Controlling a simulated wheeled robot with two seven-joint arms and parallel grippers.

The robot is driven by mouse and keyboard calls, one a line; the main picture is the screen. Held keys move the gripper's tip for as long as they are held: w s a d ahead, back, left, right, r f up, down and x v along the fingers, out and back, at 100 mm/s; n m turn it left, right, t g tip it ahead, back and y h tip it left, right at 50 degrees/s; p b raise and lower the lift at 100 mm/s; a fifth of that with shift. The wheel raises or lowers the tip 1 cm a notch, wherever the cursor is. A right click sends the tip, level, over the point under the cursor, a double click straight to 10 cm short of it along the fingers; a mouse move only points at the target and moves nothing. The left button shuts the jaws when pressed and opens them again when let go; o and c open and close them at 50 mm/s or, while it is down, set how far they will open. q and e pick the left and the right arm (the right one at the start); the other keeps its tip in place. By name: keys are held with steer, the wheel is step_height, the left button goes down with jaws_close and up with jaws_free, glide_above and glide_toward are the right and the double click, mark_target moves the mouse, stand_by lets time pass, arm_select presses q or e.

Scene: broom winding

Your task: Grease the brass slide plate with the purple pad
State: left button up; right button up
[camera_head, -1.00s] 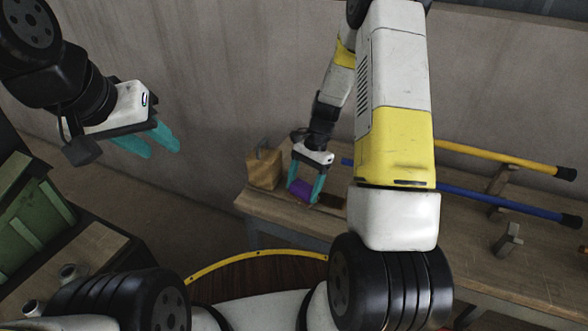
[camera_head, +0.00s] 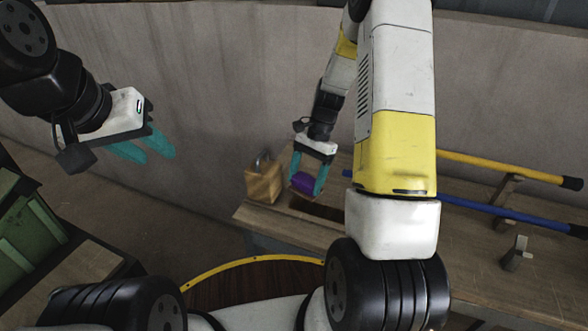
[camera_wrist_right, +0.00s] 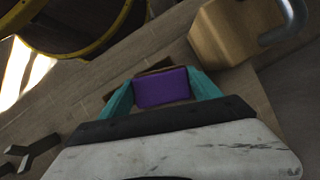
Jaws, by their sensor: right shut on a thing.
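My right gripper (camera_head: 307,186) is shut on the purple pad (camera_head: 304,183). In the right wrist view the pad (camera_wrist_right: 161,88) sits between the two teal fingertips. A dark brown flat patch on the bench (camera_head: 318,207), probably the slide plate, shows just in front of the pad in the head view. Its dark edge (camera_wrist_right: 153,66) also shows beyond the pad in the right wrist view. I cannot tell whether the pad touches it. My left gripper (camera_head: 150,150) is open and empty, held in the air at the left, away from the bench.
A wooden block with a grey metal hook (camera_head: 263,184) stands on the bench just left of my right gripper. A yellow pole (camera_head: 500,166) and a blue pole (camera_head: 495,210) lie along the right side. A small grey bracket (camera_head: 517,254) stands near them. Green crates (camera_head: 30,235) are at far left.

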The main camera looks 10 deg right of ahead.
mark_target(302, 183)
steer(key=shift+r, duration=1.8)
